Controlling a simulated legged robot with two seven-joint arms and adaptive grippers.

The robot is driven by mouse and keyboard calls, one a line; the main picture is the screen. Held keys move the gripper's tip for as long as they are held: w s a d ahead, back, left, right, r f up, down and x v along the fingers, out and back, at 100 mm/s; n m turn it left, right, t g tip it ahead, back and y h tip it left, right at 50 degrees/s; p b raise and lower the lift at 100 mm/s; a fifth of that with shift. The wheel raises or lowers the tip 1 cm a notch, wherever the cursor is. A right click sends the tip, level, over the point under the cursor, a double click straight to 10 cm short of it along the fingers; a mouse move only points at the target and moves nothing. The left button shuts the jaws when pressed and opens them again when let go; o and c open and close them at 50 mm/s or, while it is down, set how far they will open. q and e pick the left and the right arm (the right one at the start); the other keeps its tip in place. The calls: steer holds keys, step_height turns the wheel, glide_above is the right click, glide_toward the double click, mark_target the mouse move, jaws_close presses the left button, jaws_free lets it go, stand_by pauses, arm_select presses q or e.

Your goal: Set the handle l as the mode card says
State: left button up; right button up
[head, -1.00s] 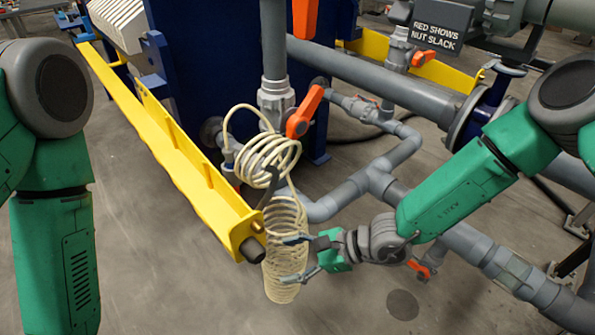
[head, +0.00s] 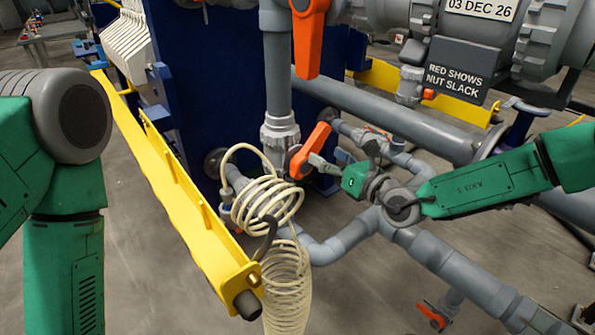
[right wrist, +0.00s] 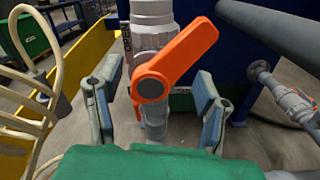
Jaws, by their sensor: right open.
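An orange lever handle (head: 309,151) sits on a grey valve of the upright pipe. It shows large in the right wrist view (right wrist: 172,62), slanting up to the right from its round hub, with the word OPEN on the valve body beside it. My right gripper (head: 328,163) is at this handle, open. In the right wrist view its fingers (right wrist: 155,107) stand either side of the hub, apart from it. A second orange handle (head: 309,38) is higher on the pipe. I cannot tell which is handle l. No mode card is readable. My left gripper is out of view.
A coiled cream hose (head: 268,200) hangs left of the valve, close to my right gripper. A yellow rail (head: 185,205) runs along the left. Grey pipes (head: 440,262) lie below my right arm. A sign (head: 459,82) reads RED SHOWS NUT SLACK.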

mark_target(318, 147)
steer(key=w+m+b, duration=0.1)
steer(key=m+b, duration=0.1)
steer(key=b, duration=0.2)
steer(key=w+f+m+b, duration=0.1)
steer(key=w+m+b, duration=0.1)
steer(key=m+b, duration=0.1)
steer(key=shift+w+f+m+b, duration=0.1)
steer(key=shift+f+m+b, duration=0.15)
steer(key=shift+b, duration=0.25)
steer(key=x, duration=0.4)
steer(key=shift+w+d+b, duration=0.15)
steer(key=shift+b, duration=0.2)
steer(key=shift+w, duration=0.4)
steer(key=shift+r, duration=0.1)
steer(key=shift+a, duration=0.25)
